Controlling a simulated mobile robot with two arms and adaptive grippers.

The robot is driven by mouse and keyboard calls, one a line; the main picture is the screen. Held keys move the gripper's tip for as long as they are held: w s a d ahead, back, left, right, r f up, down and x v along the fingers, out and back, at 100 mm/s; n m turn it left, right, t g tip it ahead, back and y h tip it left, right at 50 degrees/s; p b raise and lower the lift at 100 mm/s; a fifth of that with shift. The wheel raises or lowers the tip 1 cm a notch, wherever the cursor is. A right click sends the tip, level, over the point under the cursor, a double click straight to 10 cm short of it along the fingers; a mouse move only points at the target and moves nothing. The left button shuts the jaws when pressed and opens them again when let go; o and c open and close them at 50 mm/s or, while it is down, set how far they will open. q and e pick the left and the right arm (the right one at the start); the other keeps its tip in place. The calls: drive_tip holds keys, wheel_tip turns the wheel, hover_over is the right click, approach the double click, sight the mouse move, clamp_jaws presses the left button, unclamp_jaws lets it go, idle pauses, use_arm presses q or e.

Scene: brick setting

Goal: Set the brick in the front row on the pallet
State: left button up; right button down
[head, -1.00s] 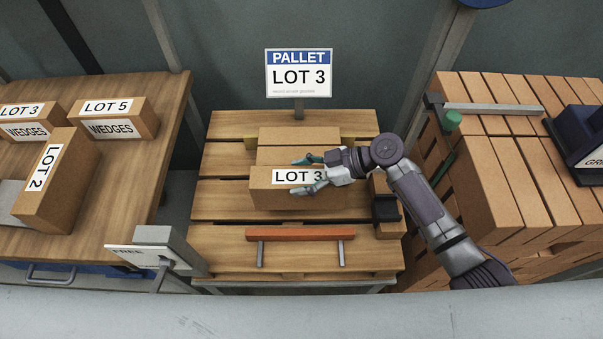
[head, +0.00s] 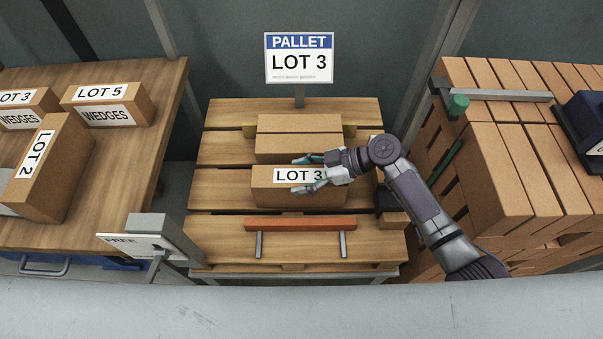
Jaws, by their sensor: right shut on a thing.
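My right gripper (head: 306,173) is shut on a tan brick (head: 265,199) with a LOT 3 label on top. The fingers reach over the brick from the right and partly cover its label. The brick is level over the middle of the slatted wooden pallet (head: 222,198), in front of another tan brick (head: 299,147) standing further back. I cannot tell whether the held brick touches the pallet. My left gripper is not in view.
An orange-red bar (head: 300,223) on two metal legs spans the pallet's front. A PALLET LOT 3 sign (head: 299,58) stands behind. Other labelled bricks (head: 106,105) lie on the left table. Stacked bricks (head: 500,165) stand at the right. A FREE sign (head: 141,246) is at front left.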

drive_tip(key=shift+w+a+f+b, duration=0.1)
drive_tip(key=shift+b, duration=0.25)
drive_tip(key=shift+c, duration=1.4)
unclamp_jaws()
drive_tip(key=shift+o, duration=1)
drive_tip(key=shift+f, duration=0.35)
drive_tip(key=shift+d, duration=0.2)
drive_tip(key=v, duration=1.2)
drive_tip(key=shift+a+r, duration=0.15)
drive_tip(key=shift+r, duration=0.15)
